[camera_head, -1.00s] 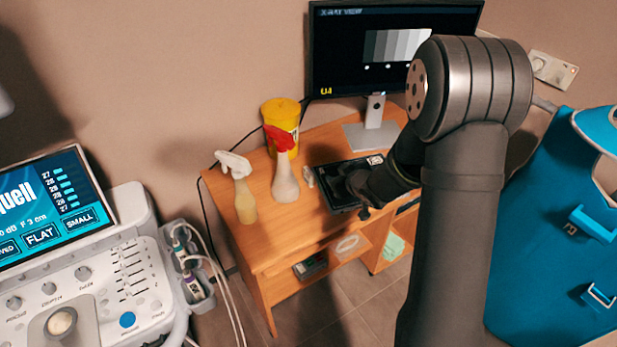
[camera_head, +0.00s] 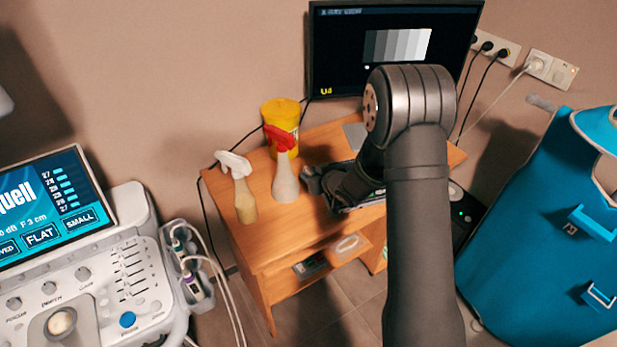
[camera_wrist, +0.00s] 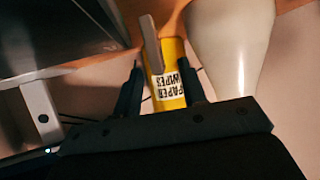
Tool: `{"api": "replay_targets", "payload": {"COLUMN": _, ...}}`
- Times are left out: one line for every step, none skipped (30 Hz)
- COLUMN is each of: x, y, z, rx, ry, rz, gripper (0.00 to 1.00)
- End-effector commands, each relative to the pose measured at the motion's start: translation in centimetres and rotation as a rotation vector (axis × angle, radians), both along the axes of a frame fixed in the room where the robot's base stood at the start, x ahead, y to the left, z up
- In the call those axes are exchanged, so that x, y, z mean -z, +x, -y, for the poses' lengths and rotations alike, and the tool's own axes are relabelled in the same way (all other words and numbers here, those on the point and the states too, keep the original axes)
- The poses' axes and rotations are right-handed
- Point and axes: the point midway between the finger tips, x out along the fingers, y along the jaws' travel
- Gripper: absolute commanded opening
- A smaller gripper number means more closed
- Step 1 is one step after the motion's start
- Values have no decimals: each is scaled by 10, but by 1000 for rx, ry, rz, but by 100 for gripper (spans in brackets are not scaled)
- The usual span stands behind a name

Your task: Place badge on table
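The wooden table (camera_head: 285,228) stands against the wall. My gripper (camera_head: 310,180) is low over its top, just right of a red-topped spray bottle. In the wrist view my gripper (camera_wrist: 161,78) is open, with its two dark fingers apart. A thin grey-beige piece (camera_wrist: 151,40) stands in line with the gap between the fingers, nearer the left one. It may be the badge, but I cannot tell for sure. It does not look clamped. In the head view my gripper and arm hide that spot and most of the black tray.
A white-topped spray bottle (camera_head: 242,190) and the red-topped spray bottle (camera_head: 285,180) stand left of my gripper. A yellow wipes tub (camera_head: 281,118) is behind them, and the monitor (camera_head: 340,65) is at the back.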

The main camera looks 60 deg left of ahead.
Motion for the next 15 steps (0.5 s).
{"api": "replay_targets", "payload": {"x": 1, "y": 0, "z": -2, "rx": 0, "ry": 1, "rz": 0, "gripper": 38}}
{"api": "replay_targets", "payload": {"x": 2, "y": 0, "z": -4, "rx": 0, "ry": 0, "rz": 0, "gripper": 38}}
{"api": "replay_targets", "payload": {"x": 3, "y": 0, "z": -6, "rx": 0, "ry": 0, "rz": 0, "gripper": 38}}
{"api": "replay_targets", "payload": {"x": 5, "y": 0, "z": -8, "rx": -1, "ry": 0, "rz": 0, "gripper": 38}}
{"api": "replay_targets", "payload": {"x": 6, "y": 0, "z": -12, "rx": -1, "ry": 0, "rz": 0, "gripper": 38}}
{"api": "replay_targets", "payload": {"x": 9, "y": 1, "z": -17, "rx": -1, "ry": 1, "rz": 0, "gripper": 38}}
{"api": "replay_targets", "payload": {"x": 11, "y": 1, "z": -21, "rx": -1, "ry": 0, "rz": 0, "gripper": 38}}
{"api": "replay_targets", "payload": {"x": 13, "y": 2, "z": -26, "rx": 0, "ry": 0, "rz": 1, "gripper": 38}}
{"api": "replay_targets", "payload": {"x": 16, "y": 2, "z": -31, "rx": 0, "ry": 0, "rz": 1, "gripper": 38}}
{"api": "replay_targets", "payload": {"x": 18, "y": 2, "z": -35, "rx": 0, "ry": 0, "rz": 1, "gripper": 38}}
{"api": "replay_targets", "payload": {"x": 20, "y": 2, "z": -38, "rx": 0, "ry": 0, "rz": 0, "gripper": 38}}
{"api": "replay_targets", "payload": {"x": 22, "y": 2, "z": -42, "rx": 0, "ry": 1, "rz": 1, "gripper": 38}}
{"api": "replay_targets", "payload": {"x": 23, "y": 2, "z": -44, "rx": 0, "ry": 1, "rz": 1, "gripper": 38}}
{"api": "replay_targets", "payload": {"x": 24, "y": 2, "z": -46, "rx": 1, "ry": 1, "rz": 0, "gripper": 38}}
{"api": "replay_targets", "payload": {"x": 25, "y": 2, "z": -48, "rx": 1, "ry": 1, "rz": 0, "gripper": 38}}
